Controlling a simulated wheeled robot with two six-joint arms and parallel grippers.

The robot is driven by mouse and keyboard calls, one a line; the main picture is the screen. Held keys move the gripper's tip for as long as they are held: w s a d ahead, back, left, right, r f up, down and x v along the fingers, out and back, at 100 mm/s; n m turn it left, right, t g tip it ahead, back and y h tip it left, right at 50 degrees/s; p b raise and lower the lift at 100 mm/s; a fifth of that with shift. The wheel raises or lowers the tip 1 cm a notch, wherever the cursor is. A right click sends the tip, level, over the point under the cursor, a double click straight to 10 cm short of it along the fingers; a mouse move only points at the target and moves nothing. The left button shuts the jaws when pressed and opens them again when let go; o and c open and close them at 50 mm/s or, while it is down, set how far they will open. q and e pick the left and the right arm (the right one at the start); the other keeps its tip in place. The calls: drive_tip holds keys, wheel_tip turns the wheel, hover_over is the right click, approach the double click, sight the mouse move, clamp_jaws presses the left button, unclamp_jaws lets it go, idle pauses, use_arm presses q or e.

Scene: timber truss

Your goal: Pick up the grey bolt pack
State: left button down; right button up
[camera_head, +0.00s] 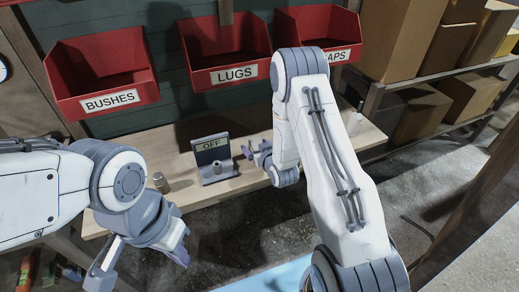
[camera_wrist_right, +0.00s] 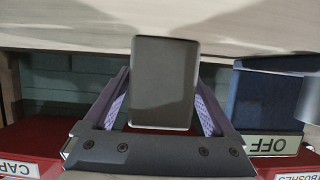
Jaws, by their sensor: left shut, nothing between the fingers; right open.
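The grey bolt pack (camera_wrist_right: 165,82) is a dark grey block with rounded corners in the right wrist view. It stands out from the pale wooden shelf between the two purple-padded fingers of my right gripper (camera_wrist_right: 163,100). The fingers are open, with a narrow gap on each side of the pack. In the head view my right gripper (camera_head: 258,157) is over the shelf, and I cannot make out the pack there. My left gripper (camera_head: 180,253) is shut and empty, low in front of the shelf.
The wooden shelf (camera_head: 225,185) holds a stand marked OFF (camera_head: 211,150) just left of my right gripper and a small cylinder (camera_head: 160,183). Red bins labelled BUSHES (camera_head: 105,75), LUGS (camera_head: 225,50) and a partly hidden one (camera_head: 320,30) hang above. Cardboard boxes (camera_head: 415,110) fill the right racks.

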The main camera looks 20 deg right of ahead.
drive_tip(key=shift+w+f, duration=0.25)
drive_tip(key=shift+w, duration=0.2)
clamp_jaws()
drive_tip(key=shift+r, duration=0.15)
